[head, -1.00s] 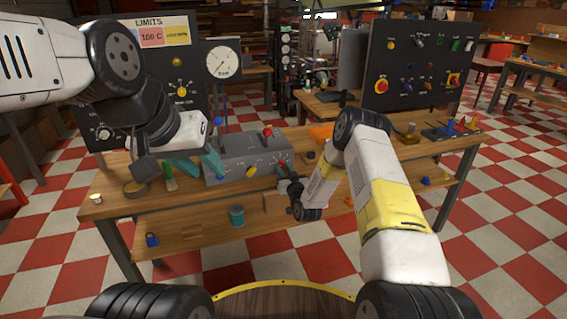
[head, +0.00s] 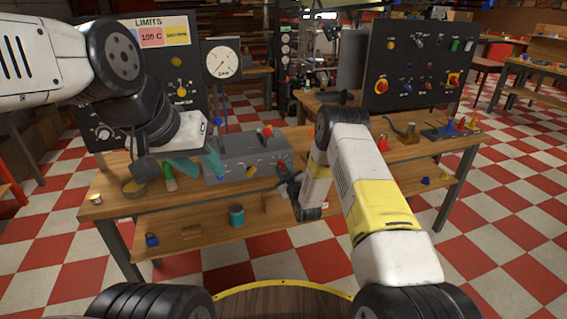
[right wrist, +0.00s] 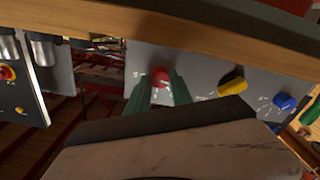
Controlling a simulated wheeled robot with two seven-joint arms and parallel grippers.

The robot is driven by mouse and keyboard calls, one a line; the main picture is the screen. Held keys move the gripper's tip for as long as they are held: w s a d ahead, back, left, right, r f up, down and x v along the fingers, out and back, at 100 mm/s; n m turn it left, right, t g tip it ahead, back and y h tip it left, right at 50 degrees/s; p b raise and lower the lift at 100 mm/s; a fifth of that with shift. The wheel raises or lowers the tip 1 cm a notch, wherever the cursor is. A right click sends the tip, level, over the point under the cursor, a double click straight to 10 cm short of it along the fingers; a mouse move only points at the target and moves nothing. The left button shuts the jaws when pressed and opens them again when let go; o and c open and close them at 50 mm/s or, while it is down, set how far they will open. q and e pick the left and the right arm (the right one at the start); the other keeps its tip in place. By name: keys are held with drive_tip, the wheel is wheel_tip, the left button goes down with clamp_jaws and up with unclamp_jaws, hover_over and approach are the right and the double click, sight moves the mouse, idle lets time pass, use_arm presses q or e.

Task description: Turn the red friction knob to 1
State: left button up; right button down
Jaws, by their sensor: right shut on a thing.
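The grey control box (head: 232,167) stands on the wooden bench. The red friction knob (right wrist: 160,77) is on its front face, at the right end in the head view (head: 283,164). My right gripper (right wrist: 162,88) has its green fingers on both sides of the red knob and is shut on it. The knob's pointer and scale marks are too small to read. A yellow knob (right wrist: 232,82) and a blue knob (right wrist: 284,102) are on the same face. My left gripper (head: 198,165) is open, with its teal fingers apart at the box's left end.
A red-topped lever (head: 267,131) stands on top of the box. A green-handled tool (head: 170,178) lies left of it. A teal can (head: 237,216) stands on the lower shelf.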

drive_tip(key=shift+f, duration=0.15)
drive_tip(key=c, duration=1.1)
unclamp_jaws()
drive_tip(key=v, duration=0.8)
